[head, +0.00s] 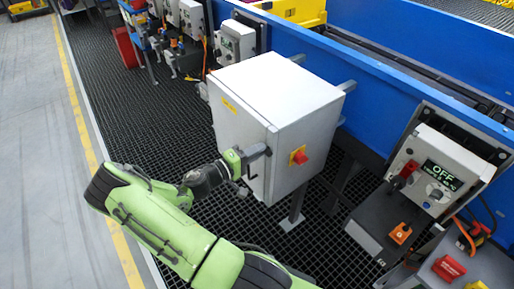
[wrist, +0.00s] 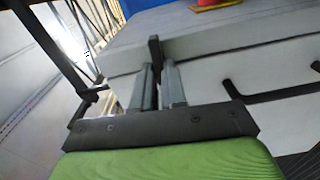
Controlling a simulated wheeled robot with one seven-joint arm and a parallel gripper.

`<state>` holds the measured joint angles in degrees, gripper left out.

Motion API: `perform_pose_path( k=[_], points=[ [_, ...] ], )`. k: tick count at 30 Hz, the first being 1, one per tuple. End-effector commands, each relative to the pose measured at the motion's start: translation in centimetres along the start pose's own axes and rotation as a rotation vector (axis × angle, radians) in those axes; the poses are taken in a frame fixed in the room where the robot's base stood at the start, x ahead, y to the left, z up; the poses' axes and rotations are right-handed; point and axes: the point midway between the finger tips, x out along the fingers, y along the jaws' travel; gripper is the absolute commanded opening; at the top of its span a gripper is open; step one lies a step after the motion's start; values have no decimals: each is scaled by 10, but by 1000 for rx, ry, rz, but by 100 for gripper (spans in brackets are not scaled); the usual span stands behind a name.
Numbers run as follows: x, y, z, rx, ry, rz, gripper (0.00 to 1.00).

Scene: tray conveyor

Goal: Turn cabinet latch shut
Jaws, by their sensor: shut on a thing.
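The cabinet (head: 235,125) is a pale grey box on a post, with its door side facing my arm. My gripper (head: 262,152) reaches its door near the right edge. In the wrist view, the two grey fingers (wrist: 158,82) are shut on the dark latch (wrist: 155,48), which stands up between their tips at the cabinet edge. The latch's lower part is hidden by the fingers, and in the head view the gripper largely covers it. Whether the latch is fully turned cannot be told.
A red knob on a yellow plate (head: 299,157) is on the cabinet's right side. A dark bar handle (wrist: 275,93) lies right of my fingers. A control panel reading OFF (head: 440,172) stands at right. The blue conveyor wall (head: 375,90) runs behind. The grey floor (head: 35,150) at left is clear.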

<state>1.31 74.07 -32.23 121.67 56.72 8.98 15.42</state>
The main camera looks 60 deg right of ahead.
Motion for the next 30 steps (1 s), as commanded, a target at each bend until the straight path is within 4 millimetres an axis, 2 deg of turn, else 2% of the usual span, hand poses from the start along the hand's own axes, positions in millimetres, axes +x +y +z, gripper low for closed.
perform_pose_path(
  k=[9, 22, 23, 27, 30],
  points=[
    [0, -2, 0, -81, 1, -2, 0],
    [0, -2, 0, -90, 2, -3, 0],
    [0, -2, 0, -90, 2, -3, 13],
    [0, -2, 0, -89, 1, -2, 35],
    [0, -2, 0, -89, 1, -2, 37]
  ],
)
